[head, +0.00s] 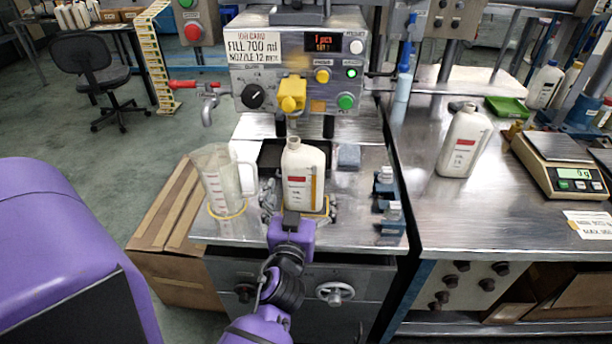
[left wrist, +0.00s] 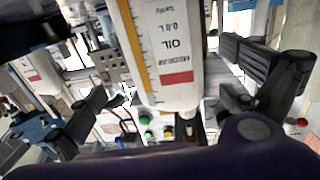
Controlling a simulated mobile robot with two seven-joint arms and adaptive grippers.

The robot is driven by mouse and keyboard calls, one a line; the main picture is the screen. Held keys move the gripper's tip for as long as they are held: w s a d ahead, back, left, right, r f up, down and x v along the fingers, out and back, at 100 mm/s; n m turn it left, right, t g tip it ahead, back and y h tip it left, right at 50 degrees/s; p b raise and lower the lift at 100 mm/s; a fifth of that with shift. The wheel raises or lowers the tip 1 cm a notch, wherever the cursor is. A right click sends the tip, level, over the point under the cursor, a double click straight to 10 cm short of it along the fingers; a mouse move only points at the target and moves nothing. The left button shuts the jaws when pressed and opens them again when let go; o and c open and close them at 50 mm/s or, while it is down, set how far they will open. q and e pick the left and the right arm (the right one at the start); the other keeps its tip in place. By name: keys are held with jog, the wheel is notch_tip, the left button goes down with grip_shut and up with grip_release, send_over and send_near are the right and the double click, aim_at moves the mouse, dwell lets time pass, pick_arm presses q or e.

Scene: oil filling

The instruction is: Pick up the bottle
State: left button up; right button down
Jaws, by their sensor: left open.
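The white oil bottle (head: 302,168) with a red label stands upright on the filling station's metal top, under the nozzle. In the left wrist view the bottle (left wrist: 165,50) appears upside down between the two spread black fingers. My left gripper (head: 297,206) is at the near side of the bottle, low on its body, with its fingers to either side. In the left wrist view the left gripper (left wrist: 178,95) is open; contact with the bottle cannot be told. My right gripper is out of view.
A clear measuring jug (head: 217,178) stands close left of the bottle. Small blue-based fixtures (head: 388,200) are at its right. The control panel with a yellow nozzle (head: 292,92) hangs above. Another white bottle (head: 464,143) and a scale (head: 562,165) are on the right bench.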

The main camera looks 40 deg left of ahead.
aim_at(301, 182)
pick_arm(q)
jog(key=shift+w+a+r, duration=0.15)
jog(key=shift+w, duration=0.15)
jog(key=shift+w+a+r+p, duration=0.25)
jog(key=shift+w+a+p, duration=0.15)
jog(key=shift+w, duration=0.15)
jog(key=p+x, duration=0.1)
jog(key=x, duration=0.3)
jog(key=shift+s+a, duration=0.2)
jog(key=shift+w+a+f, duration=0.15)
jog(key=shift+w+a, duration=0.1)
jog(key=shift+w, duration=0.2)
jog(key=shift+c, duration=0.9)
jog(key=c, duration=1.7)
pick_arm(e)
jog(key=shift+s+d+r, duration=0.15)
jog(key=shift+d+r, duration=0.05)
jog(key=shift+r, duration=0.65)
